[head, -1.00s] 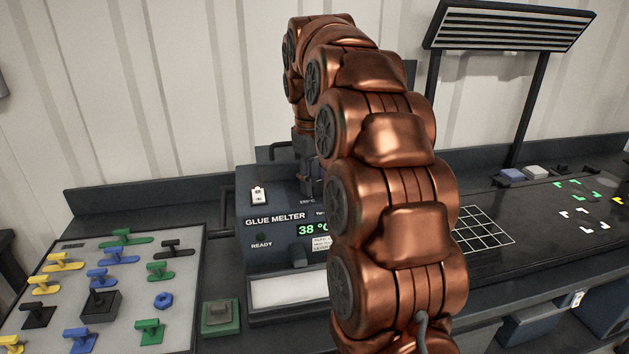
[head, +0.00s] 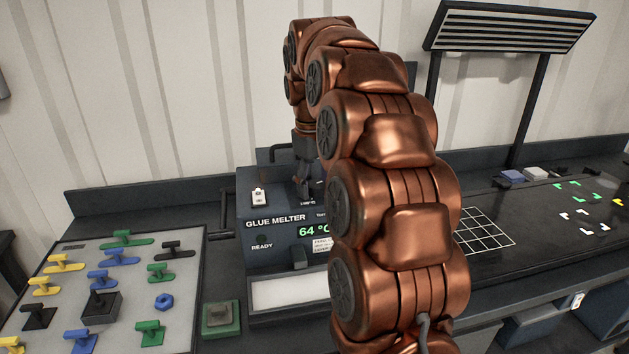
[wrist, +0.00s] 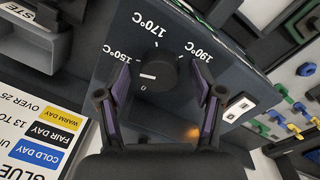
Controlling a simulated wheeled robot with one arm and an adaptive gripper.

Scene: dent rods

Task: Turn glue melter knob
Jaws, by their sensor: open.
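The glue melter (head: 275,205) is a dark box on the bench, with a green display (head: 312,231) reading 64 °C. In the wrist view its round black knob (wrist: 158,76) has a white mark and sits among printed 150, 170 and 190 °C labels. My gripper (wrist: 161,72) is open, with one purple-padded finger on each side of the knob. Gaps show between the pads and the knob. In the head view my gripper (head: 307,188) is over the melter's top panel, and my arm hides the melter's right side and the knob.
A white rocker switch (head: 259,196) is left of my gripper on the melter. A board (head: 190,270) with several coloured handles lies left, and a green-based button (head: 221,317) stands near it. A card (wrist: 40,135) listing cold, fair and warm days shows in the wrist view.

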